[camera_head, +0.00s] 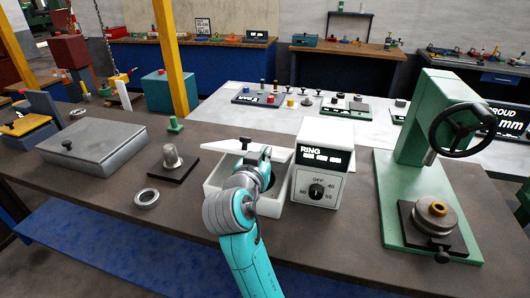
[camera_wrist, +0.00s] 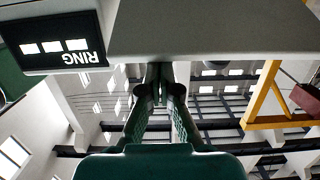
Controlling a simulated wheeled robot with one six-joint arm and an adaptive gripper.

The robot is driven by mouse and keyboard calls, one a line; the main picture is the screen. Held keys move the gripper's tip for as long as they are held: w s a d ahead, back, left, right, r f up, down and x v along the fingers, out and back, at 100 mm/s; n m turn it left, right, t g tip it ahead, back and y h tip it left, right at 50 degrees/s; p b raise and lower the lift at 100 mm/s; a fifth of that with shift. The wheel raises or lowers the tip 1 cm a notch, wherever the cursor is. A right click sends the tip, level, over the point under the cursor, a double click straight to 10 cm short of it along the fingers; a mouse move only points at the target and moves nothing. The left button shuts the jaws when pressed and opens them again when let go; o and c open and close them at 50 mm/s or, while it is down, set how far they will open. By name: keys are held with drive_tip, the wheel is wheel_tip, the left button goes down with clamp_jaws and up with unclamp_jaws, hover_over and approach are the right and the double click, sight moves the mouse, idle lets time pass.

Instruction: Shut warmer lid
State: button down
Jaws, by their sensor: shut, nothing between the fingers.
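The warmer (camera_head: 212,192) is a white open-topped box joined on its right to a control block (camera_head: 320,187) with a RING display and a dial. Its white lid (camera_head: 214,146) is raised at the back of the box. My gripper (camera_head: 256,158) is over the box, in front of the lid, and my wrist hides much of the opening. In the wrist view my gripper (camera_wrist: 161,72) is shut and empty, its tips at the edge of a pale slab, apparently the lid (camera_wrist: 215,28). I cannot tell whether they touch.
A green press with a handwheel (camera_head: 460,130) stands to the right. A metal cylinder on a dark base (camera_head: 173,158), a steel ring (camera_head: 147,198) and a grey lidded case (camera_head: 95,145) are to the left. The brown bench (camera_head: 110,180) is clear near its front edge.

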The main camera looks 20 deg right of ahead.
wheel_tip(320, 180, down, 9)
drive_tip(key=s+a+t, duration=0.1)
drive_tip(key=s+a, duration=0.1)
drive_tip(key=shift+s+h, duration=0.35)
drive_tip(key=shift+h, duration=0.05)
drive_tip(key=shift+r, duration=0.15)
